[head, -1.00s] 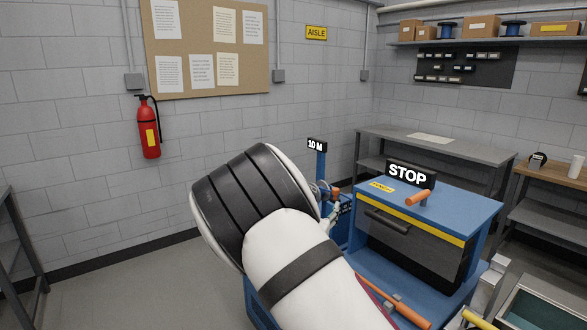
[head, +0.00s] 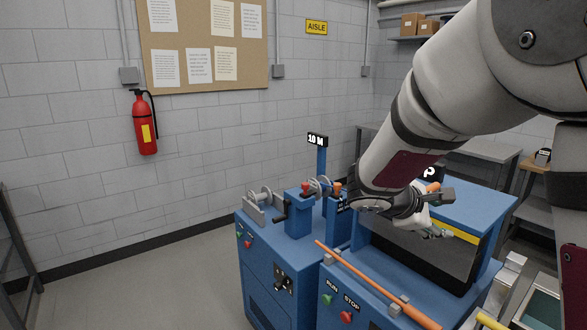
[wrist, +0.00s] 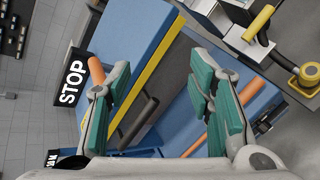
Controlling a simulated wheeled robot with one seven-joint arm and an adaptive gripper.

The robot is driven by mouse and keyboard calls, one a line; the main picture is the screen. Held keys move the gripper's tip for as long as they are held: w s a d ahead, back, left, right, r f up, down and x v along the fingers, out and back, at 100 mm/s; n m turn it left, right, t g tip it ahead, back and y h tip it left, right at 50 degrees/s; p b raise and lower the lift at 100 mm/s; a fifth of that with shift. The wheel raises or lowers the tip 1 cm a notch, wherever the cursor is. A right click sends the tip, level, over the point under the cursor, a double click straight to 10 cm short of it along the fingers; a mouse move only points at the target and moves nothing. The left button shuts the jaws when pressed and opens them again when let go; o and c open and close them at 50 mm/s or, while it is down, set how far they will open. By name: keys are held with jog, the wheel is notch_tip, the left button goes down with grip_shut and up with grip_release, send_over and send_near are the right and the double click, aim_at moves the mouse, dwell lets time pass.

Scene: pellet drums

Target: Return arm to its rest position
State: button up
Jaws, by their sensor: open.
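My arm (head: 405,135) reaches in from the upper right of the head view, with its wrist low and to the left. My gripper (head: 436,214) is in front of the blue machine (head: 488,210) with the dark front panel and yellow stripe. In the wrist view my gripper (wrist: 163,92) has its two green-padded fingers wide apart, with nothing between them. The machine's blue top, yellow stripe and dark handle (wrist: 138,122) show behind the fingers. I cannot tell the exact gap between the gripper and the machine. The arm hides most of the STOP sign in the head view.
An orange bar (head: 375,284) slants across the blue machine front below my gripper. A blue unit with a crank (head: 281,214) and a 10 M sign (head: 317,140) stand to the left. Grey shelving (head: 497,152) is behind my arm. The floor at left (head: 150,285) is clear.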

jog(key=s+a+f+m+g+y+b, duration=0.1)
jog(key=s+f+m+g+y+b, duration=0.15)
jog(key=s+m+y, duration=0.8)
jog(key=s+a+m+t+b, duration=0.1)
jog(key=s+a+m+b, duration=0.1)
jog(key=s+a, duration=0.7)
jog(key=s+b, duration=0.1)
jog(key=s, duration=0.3)
jog(key=shift+s+a+f+t, duration=0.3)
jog(key=shift+a+f+t, duration=0.05)
jog(key=shift+a+f, duration=0.05)
jog(key=shift+m, duration=0.25)
